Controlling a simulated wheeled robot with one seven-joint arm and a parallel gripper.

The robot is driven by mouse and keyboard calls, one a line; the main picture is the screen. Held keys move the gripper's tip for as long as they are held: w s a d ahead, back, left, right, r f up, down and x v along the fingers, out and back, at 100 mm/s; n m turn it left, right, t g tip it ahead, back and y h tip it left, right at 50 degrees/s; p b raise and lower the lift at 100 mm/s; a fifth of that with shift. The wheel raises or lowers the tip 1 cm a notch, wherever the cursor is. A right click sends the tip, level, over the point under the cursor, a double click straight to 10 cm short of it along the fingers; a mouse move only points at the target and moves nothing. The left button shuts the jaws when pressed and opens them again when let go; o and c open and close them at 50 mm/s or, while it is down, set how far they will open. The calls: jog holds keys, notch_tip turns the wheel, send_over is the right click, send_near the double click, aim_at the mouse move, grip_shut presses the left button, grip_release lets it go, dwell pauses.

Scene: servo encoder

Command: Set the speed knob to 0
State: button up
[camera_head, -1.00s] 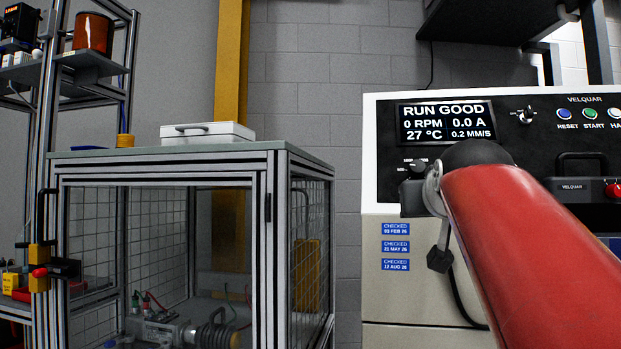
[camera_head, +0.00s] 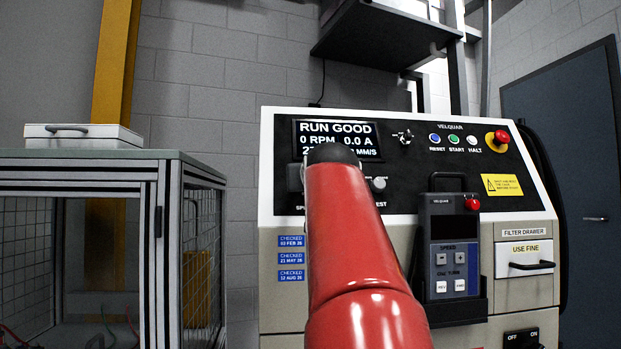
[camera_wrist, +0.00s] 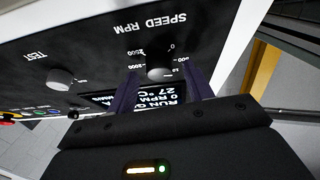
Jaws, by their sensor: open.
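In the head view my red arm hides the speed knob. The display (camera_head: 337,132) reads "RUN GOOD", 0 RPM and 0.0 A, and is partly covered by my arm.
The TEST knob (camera_head: 379,184) sits just right of my arm; it also shows in the wrist view (camera_wrist: 62,77). Reset, start and halt buttons, a red emergency button (camera_head: 497,139) and a pendant (camera_head: 456,245) are further right. A mesh cage (camera_head: 165,230) stands left.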

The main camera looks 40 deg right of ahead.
jog(key=c, duration=1)
jog(key=shift+o, duration=0.2)
jog(key=shift+n+y, duration=0.3)
jog(key=shift+n, duration=0.3)
jog(key=n+y, duration=0.1)
jog(key=n, duration=0.2)
jog(key=n+t+y, duration=0.1)
jog(key=n+y, duration=0.1)
jog(key=n, duration=0.1)
jog(key=n+y+p, duration=0.1)
jog(key=n, duration=0.3)
jog(key=shift+s+d+r+y, duration=0.1)
jog(key=shift+d+r+y, duration=0.05)
jog(key=shift+d+y, duration=0.15)
jog(key=shift+n+y+p, duration=0.4)
jog(key=shift+n+y, duration=0.2)
jog(key=shift+n, duration=0.7)
